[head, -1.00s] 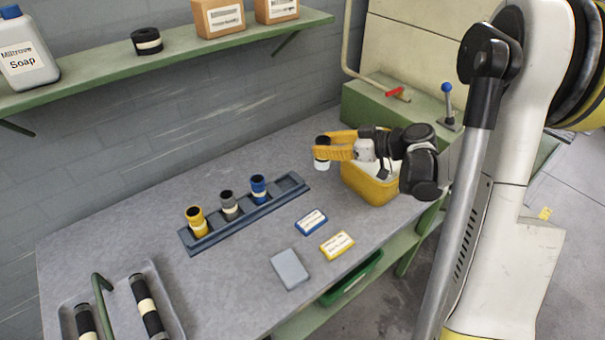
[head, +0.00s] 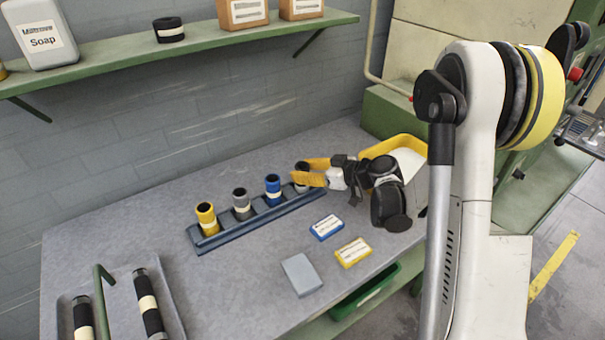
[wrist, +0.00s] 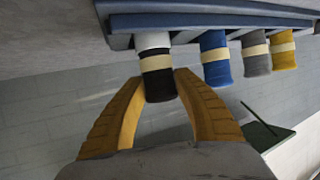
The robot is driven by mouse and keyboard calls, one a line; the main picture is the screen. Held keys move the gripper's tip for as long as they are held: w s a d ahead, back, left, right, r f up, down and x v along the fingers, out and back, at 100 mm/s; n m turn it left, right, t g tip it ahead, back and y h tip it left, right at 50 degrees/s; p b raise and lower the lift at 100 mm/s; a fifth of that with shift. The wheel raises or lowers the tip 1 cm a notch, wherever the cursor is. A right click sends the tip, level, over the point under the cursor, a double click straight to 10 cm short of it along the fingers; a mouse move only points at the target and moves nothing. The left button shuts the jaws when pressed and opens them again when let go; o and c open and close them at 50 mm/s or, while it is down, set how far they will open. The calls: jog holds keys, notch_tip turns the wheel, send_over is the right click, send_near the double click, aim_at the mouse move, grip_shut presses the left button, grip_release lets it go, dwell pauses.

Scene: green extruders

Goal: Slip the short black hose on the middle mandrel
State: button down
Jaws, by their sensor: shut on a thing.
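My gripper (head: 306,176) is shut on a short black piece with a cream band and a whitish end (wrist: 160,85), which also shows in the head view (head: 301,166). In the wrist view its yellow fingers (wrist: 158,88) flank the black part. The whitish end is at the right-end slot of the dark blue rack (head: 222,239); I cannot tell if it is seated. The rack also holds a yellow piece (head: 207,218), a grey piece (head: 241,203) and a blue piece (head: 273,188), all upright. I cannot make out which thing is the middle mandrel.
A black ring (head: 168,29) sits on the shelf. A yellow bin (head: 407,146) stands behind my wrist. Small boxes lie before the rack.

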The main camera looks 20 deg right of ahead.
jog(key=shift+r, duration=0.1)
jog(key=shift+f, duration=0.2)
jog(key=c, duration=1)
grip_release()
jog(key=shift+r, duration=0.1)
jog(key=shift+r, duration=0.1)
